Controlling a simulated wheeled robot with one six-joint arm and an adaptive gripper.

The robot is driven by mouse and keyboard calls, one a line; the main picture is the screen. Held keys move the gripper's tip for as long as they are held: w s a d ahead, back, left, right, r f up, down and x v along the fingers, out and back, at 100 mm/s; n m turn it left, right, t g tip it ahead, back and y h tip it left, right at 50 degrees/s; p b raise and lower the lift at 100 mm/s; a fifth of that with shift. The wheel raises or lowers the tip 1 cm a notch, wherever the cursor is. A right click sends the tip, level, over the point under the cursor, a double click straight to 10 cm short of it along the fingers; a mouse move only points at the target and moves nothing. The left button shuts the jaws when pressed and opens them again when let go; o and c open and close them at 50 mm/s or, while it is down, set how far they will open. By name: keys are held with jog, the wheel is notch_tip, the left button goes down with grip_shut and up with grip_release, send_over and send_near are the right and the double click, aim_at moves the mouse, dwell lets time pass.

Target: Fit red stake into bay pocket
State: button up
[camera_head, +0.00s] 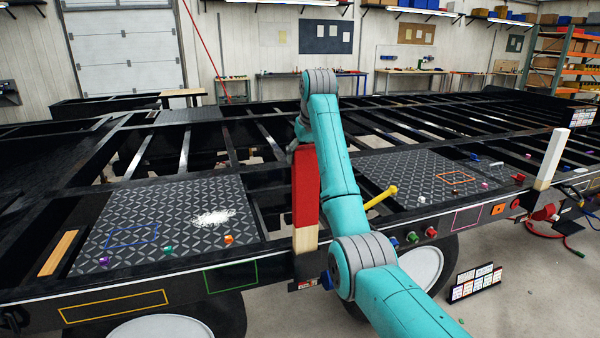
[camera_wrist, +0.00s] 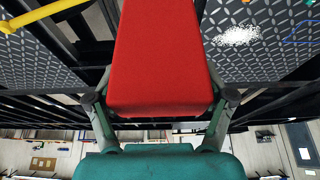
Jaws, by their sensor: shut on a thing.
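The red stake (camera_head: 306,190) is a long upright block, red above with a bare wood lower end (camera_head: 306,240). It stands at the near side rail of the black trailer frame, between two tread plates. My gripper (camera_wrist: 162,92) is shut on the stake, with a finger on each side of its red part in the wrist view. In the head view the gripper is mostly hidden behind the stake and my arm. A dark pocket-like bracket (camera_head: 306,268) is on the rail directly below the wood end. I cannot tell whether the end is inside it or just above.
A pale stake (camera_head: 552,160) stands upright on the rail at the right. A yellow handle (camera_head: 381,197) juts out beside my arm. Tread plates (camera_head: 150,215) lie left and right with small coloured pieces. Coloured connectors (camera_head: 431,232) line the rail at right.

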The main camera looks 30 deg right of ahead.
aim_at(305, 171)
jog(key=shift+f, duration=2.35)
jog(key=o, duration=1.7)
jog(key=shift+f, duration=0.15)
